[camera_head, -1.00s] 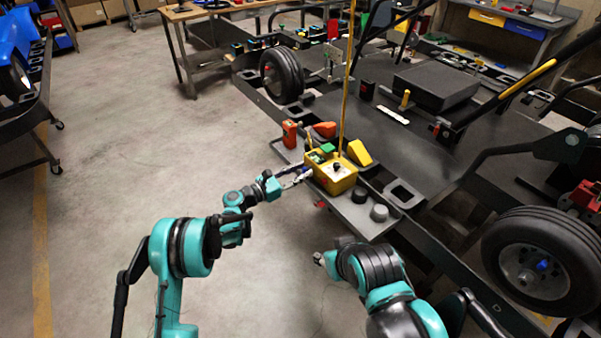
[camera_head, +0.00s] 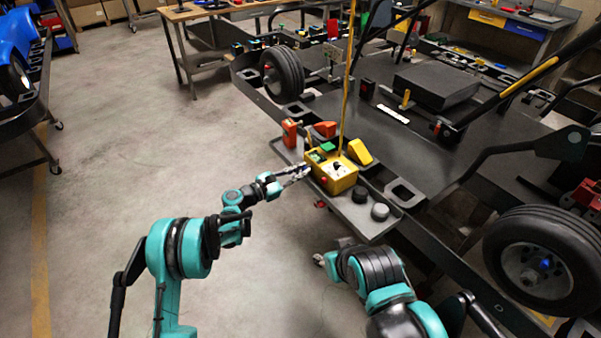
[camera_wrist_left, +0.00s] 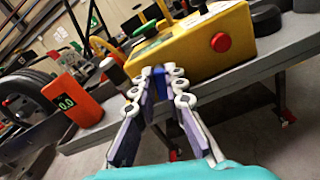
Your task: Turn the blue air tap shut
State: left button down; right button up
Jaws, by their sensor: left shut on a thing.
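The blue air tap (camera_wrist_left: 148,46) shows in the left wrist view as a small blue piece at my fingertips, against the front of a yellow control box (camera_wrist_left: 190,50). My left gripper (camera_wrist_left: 160,74) is shut on it, and the fingers hide most of it. In the head view, my left gripper (camera_head: 304,171) reaches the left side of the yellow box (camera_head: 342,179), and the tap is too small to make out. My right gripper (camera_head: 322,259) is low beside the tray, partly hidden by its own arm, and its fingers are unclear.
The box stands on a grey side tray (camera_head: 377,225) along the kart stand. A red-orange meter (camera_head: 290,133), a yellow wedge (camera_head: 359,151) and dark round knobs (camera_head: 360,195) sit around it. A red button (camera_wrist_left: 221,42) is close to my left fingers.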

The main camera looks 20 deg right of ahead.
pick_arm(q)
jog(key=shift+m+b, duration=1.3)
jog(key=shift+m, duration=6)
jog(key=c, duration=1.6)
grip_release()
jog(key=shift+o, duration=0.2)
jog(key=v, duration=0.8)
